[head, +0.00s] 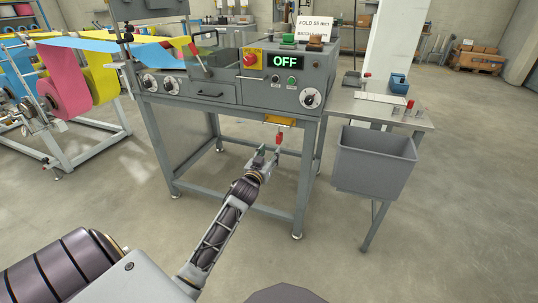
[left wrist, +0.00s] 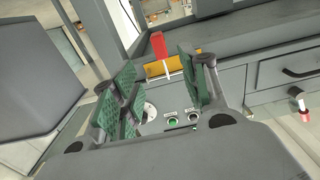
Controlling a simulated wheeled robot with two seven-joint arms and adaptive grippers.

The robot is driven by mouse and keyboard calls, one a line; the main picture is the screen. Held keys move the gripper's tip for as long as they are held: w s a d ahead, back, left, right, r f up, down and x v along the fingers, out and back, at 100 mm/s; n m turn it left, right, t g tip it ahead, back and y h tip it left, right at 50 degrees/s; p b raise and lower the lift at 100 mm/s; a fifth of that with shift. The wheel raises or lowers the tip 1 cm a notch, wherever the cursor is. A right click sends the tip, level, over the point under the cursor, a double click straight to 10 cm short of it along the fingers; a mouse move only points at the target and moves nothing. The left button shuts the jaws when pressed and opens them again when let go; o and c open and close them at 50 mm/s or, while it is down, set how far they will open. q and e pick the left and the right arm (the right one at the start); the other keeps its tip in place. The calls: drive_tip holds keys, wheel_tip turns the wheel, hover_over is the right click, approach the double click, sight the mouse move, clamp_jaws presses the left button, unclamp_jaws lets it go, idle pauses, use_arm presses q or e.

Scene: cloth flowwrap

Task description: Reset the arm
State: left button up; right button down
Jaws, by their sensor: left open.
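My left gripper (head: 267,152) is in front of the grey wrapping machine (head: 230,120), below its control panel. In the left wrist view its green-padded fingers (left wrist: 157,68) are spread apart, with nothing held between them. A red-handled lever (head: 279,138) sits just beyond the fingertips, below a yellow plate (head: 280,120). In the left wrist view the lever's red handle (left wrist: 158,45) and pale stem show in the gap between the fingers, in front of the yellow plate. I cannot tell whether a finger touches it. My right gripper is not in view.
The panel display (head: 285,61) reads OFF, near a red stop button (head: 250,60) and dials. A grey bin (head: 375,160) hangs at a side table (head: 420,122) on the right. Coloured rolls (head: 65,90) stand on a rack at left. The floor in front is clear.

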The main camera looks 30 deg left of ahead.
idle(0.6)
